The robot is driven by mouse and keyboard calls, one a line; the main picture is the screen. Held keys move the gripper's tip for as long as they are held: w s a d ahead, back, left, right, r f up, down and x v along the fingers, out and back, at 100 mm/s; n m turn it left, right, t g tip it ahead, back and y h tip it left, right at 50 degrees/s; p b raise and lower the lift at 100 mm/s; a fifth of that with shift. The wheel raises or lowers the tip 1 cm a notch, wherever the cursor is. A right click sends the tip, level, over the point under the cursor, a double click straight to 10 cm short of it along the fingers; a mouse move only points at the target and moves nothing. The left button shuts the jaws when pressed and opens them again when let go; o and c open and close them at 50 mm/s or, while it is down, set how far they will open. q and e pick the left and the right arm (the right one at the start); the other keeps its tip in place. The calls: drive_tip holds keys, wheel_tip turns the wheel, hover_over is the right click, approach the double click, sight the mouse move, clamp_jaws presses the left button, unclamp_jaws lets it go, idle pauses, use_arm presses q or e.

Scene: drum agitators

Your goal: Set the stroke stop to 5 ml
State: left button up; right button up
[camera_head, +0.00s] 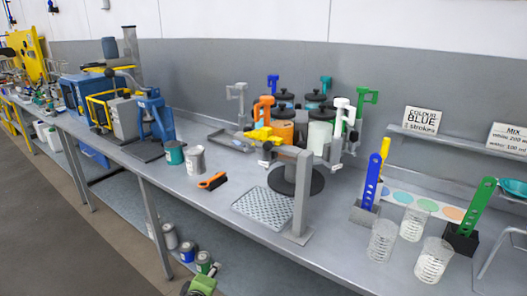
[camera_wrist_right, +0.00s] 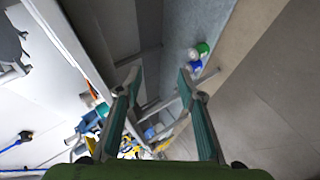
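The drum agitator dispenser stands on the bench, with several dark-lidded canisters, among them an orange one (camera_head: 283,131) and a white one (camera_head: 320,137). Coloured pump parts surround them: orange (camera_head: 264,109), white (camera_head: 340,115), green (camera_head: 366,96) and a yellow piece (camera_head: 263,136) at the front. I cannot tell which part is the stroke stop, and no ml scale is readable. My right gripper (camera_wrist_right: 157,82) is open and empty, its two teal fingers apart, away from the dispenser. A green part at the head view's bottom edge looks like mine. My left gripper is not visible.
A grey post (camera_head: 301,195) stands before the dispenser, beside a perforated tray (camera_head: 262,208). A blue holed bar (camera_head: 373,182), a green holed bar (camera_head: 475,210) and clear beakers (camera_head: 433,262) are at right. Cans (camera_head: 187,252) sit below the bench. A sign (camera_head: 421,120) reads "COLOUR BLUE 5 strokes".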

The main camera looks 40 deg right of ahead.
drive_tip(key=w+d+r+m+h, duration=0.1)
drive_tip(key=w+r+m+h, duration=0.1)
drive_tip(key=r, duration=0.8)
drive_tip(key=w+d+r+m+h, duration=0.1)
drive_tip(key=d+r+m+h, duration=0.1)
drive_tip(key=r, duration=0.8)
drive_tip(key=m+g+h+b, duration=0.1)
drive_tip(key=m+h, duration=0.3)
approach(265, 147)
drive_tip(key=w+a+f, duration=0.5)
drive_tip(key=a+f, duration=0.1)
drive_tip(key=f, duration=0.1)
drive_tip(key=s+d+r+m+g+h, duration=0.1)
drive_tip(key=s+r+m+g, duration=0.2)
drive_tip(key=s+r, duration=0.3)
drive_tip(key=p+x, duration=0.1)
drive_tip(key=x, duration=0.3)
drive_tip(key=w+r+p+x, duration=0.1)
drive_tip(key=p+x, duration=0.1)
drive_tip(key=x, duration=0.3)
drive_tip(key=p+x, duration=0.1)
drive_tip(key=x, duration=0.3)
drive_tip(key=shift+w+r+p, duration=0.25)
drive_tip(key=shift+p, duration=0.05)
drive_tip(key=shift+w+d+f, duration=0.1)
drive_tip(key=shift+w+d, duration=0.05)
drive_tip(key=shift+d, duration=0.35)
clamp_jaws()
